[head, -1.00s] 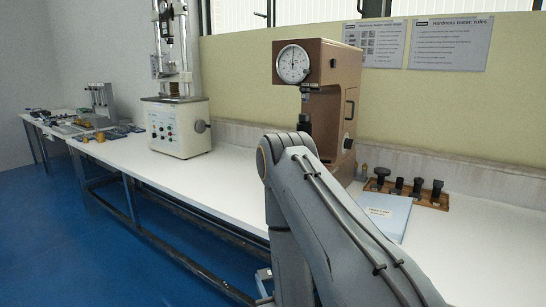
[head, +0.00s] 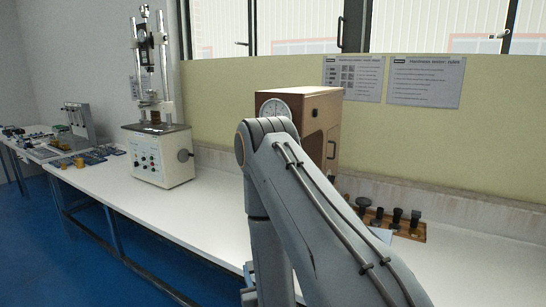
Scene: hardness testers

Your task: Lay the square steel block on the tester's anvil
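The brown hardness tester (head: 316,108) stands on the white bench, with its round dial (head: 274,106) facing me. My raised grey arm covers its lower front, so its anvil is hidden. I cannot make out the square steel block anywhere in the head view. My arm bends down toward the bottom edge of the picture in front of the bench. Only a small piece of the wrist end shows low beside the arm. The fingers of my gripper are not visible.
A white bench (head: 210,212) runs along the wall. A taller testing machine (head: 160,155) stands left of the tester. A wooden rack (head: 410,230) with several dark fittings is at right, near a partly covered pale blue booklet (head: 381,234). Small parts lie at the far left.

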